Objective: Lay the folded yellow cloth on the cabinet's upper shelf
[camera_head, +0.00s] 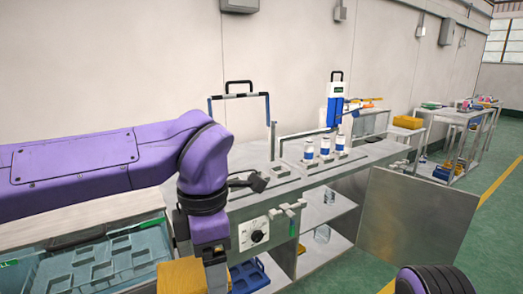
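My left gripper (212,272) hangs down from the purple arm at the lower middle, in front of the bench. A folded yellow cloth (181,277), blocky in shape, is right against its left side and is cut off by the bottom edge. The fingertips are hidden, so I cannot tell whether they grip it. The cabinet under the bench is open. Its upper shelf (330,212) shows to the right of my gripper, apart from it. My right gripper is out of view.
The open grey cabinet door (418,225) stands out at the right.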

